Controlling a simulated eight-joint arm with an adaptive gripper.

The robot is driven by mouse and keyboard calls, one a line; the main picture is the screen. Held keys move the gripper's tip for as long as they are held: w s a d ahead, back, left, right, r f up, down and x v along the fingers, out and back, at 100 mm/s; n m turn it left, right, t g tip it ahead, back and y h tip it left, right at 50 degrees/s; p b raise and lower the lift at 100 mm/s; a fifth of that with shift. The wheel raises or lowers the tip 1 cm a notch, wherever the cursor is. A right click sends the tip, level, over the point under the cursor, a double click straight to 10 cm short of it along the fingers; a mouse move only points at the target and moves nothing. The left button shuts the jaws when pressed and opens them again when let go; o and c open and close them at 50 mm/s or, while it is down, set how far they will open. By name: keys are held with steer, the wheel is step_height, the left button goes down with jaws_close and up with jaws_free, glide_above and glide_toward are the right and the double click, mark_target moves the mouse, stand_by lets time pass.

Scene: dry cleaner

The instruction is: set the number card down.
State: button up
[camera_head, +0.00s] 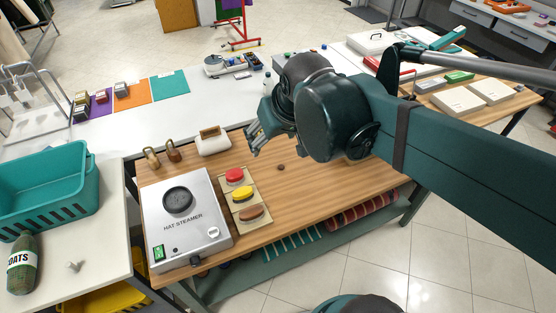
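My gripper (256,143) hangs over the back part of the wooden tabletop (325,190), its fingers pointing down and left. The fingers are small and dark here, and I cannot tell whether they are open or shut, or whether they hold anything. I cannot make out a number card anywhere in this view. My arm hides part of the table behind and to the right of the gripper.
A hat steamer (205,236) stands at the table's front left, beside a tray (242,180) with red, yellow and brown pieces. A white box (213,146) and a small dark round thing (281,167) are near the gripper. The wood at the right is clear.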

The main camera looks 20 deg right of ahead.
steer(key=s+a+f+t, duration=0.1)
steer(key=s+f, duration=0.2)
steer(key=s, duration=0.3)
steer(key=shift+s, duration=0.3)
steer(key=shift+f, duration=0.1)
steer(key=shift+f+b, duration=0.25)
steer(key=shift+b, duration=0.05)
stand_by(1.0)
